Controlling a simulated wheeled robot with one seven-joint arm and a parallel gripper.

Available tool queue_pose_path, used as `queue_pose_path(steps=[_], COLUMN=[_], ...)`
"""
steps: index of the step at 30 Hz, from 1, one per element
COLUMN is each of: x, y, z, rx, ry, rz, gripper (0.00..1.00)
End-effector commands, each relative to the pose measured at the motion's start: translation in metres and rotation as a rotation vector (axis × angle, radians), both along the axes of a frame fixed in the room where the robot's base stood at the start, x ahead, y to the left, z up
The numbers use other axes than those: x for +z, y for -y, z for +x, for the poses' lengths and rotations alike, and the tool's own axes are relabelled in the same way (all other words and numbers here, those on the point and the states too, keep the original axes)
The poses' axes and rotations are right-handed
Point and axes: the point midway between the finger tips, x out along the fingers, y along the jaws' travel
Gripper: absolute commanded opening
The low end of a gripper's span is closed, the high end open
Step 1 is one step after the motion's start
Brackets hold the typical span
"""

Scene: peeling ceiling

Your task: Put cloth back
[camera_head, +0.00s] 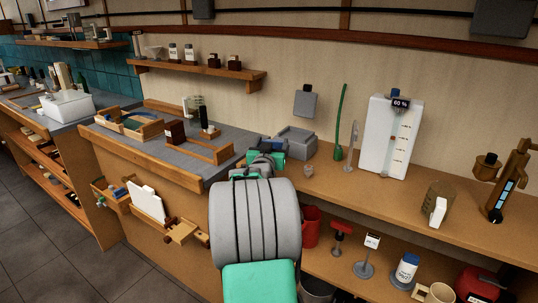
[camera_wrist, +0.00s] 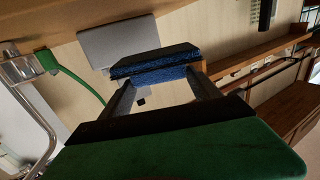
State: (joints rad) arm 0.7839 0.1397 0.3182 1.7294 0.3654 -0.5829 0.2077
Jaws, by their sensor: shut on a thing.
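A blue, textured piece with a dark upper face, which looks like the folded cloth (camera_wrist: 152,75), sits between my fingertips in the wrist view. My gripper (camera_head: 268,158) is shut on it, and the two fingers reach to its sides. In the head view my gripper is at the right end of the grey-topped counter, just left of a grey box (camera_head: 297,141). The cloth cannot be made out clearly there, as my wrist and arm cover much of that spot.
A grey panel (camera_head: 305,101) hangs on the wall above the box. A green upright stick (camera_head: 341,122), a small stand (camera_head: 351,150) and a white dispenser (camera_head: 390,138) stand to the right. A wooden wall shelf (camera_head: 198,76) with jars is behind.

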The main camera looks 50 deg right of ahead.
Motion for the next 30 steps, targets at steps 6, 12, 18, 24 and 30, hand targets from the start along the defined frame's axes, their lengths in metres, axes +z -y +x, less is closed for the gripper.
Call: queue_pose_path(steps=[6,12,18,24,30], x=[-0.023,-0.053,-0.053,-0.055,-0.055], y=[0.008,0.009,0.009,0.008,0.008], z=[0.017,0.018,0.018,0.018,0.018], rx=[0.001,0.001,0.001,0.001,0.001], ry=[0.000,0.000,0.002,0.002,0.002], rz=[-0.001,-0.001,-0.002,-0.001,-0.001], gripper=[0.00,0.00,0.00,0.76,0.92])
